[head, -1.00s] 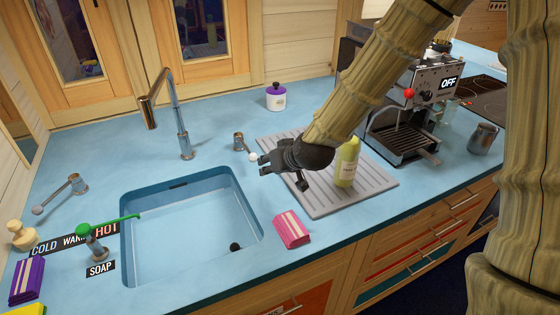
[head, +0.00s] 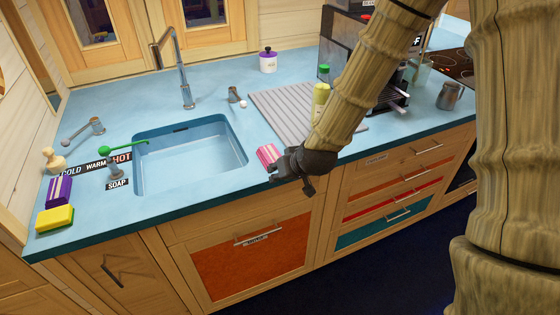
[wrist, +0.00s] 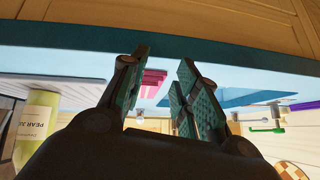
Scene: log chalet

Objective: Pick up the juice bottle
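The juice bottle (head: 320,97) is pale yellow-green with a green cap. It stands upright on the grey ribbed drain mat, its lower part hidden behind my arm in the head view. My gripper (head: 283,172) is at the counter's front edge, beside the pink sponge and apart from the bottle. In the wrist view, my gripper (wrist: 163,80) has its fingers spread with nothing held; the bottle is outside them.
A pink striped sponge (head: 267,155) lies beside my gripper and shows between its fingers in the wrist view. The sink (head: 190,155) is left of the drain mat (head: 282,112). A coffee machine (head: 393,92) and a metal jug (head: 450,96) stand to the right.

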